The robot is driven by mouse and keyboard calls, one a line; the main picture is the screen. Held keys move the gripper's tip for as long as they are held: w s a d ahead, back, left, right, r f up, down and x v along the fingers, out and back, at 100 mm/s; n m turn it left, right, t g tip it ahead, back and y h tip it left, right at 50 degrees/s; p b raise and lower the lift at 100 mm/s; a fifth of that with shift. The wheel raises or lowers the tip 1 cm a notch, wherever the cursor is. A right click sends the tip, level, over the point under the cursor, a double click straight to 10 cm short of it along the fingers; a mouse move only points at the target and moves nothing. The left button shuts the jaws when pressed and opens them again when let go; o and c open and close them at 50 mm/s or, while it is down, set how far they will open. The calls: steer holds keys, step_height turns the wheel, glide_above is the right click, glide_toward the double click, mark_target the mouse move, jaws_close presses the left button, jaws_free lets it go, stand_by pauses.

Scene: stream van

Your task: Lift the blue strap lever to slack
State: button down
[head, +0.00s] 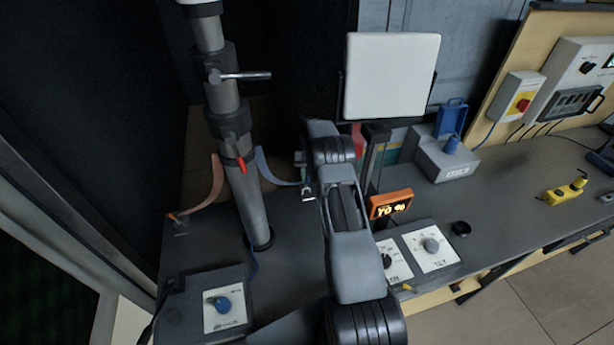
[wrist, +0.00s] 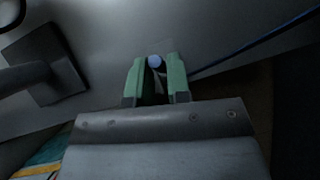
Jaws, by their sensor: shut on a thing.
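The blue strap (head: 275,170) runs from the grey mast (head: 240,185) right to a small metal buckle (head: 308,191) beside my arm. In the wrist view, my gripper (wrist: 156,66) has its green fingers shut on the blue strap lever, whose pale blue rounded tip (wrist: 154,61) shows between them. My arm hides most of the gripper and the lever in the head view, so the lever's angle is hard to tell.
A red strap (head: 213,185) holds the mast's other side. A knob box (head: 223,305) stands front left. An orange display (head: 390,204) and dial panels (head: 430,246) stand right of my arm. A white panel (head: 391,76) rises behind. The grey bench (head: 500,205) has free room at right.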

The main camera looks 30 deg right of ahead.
steer(key=c, duration=1.1)
jaws_free()
steer(key=shift+b+v, duration=0.5)
steer(key=shift+v, duration=3.25)
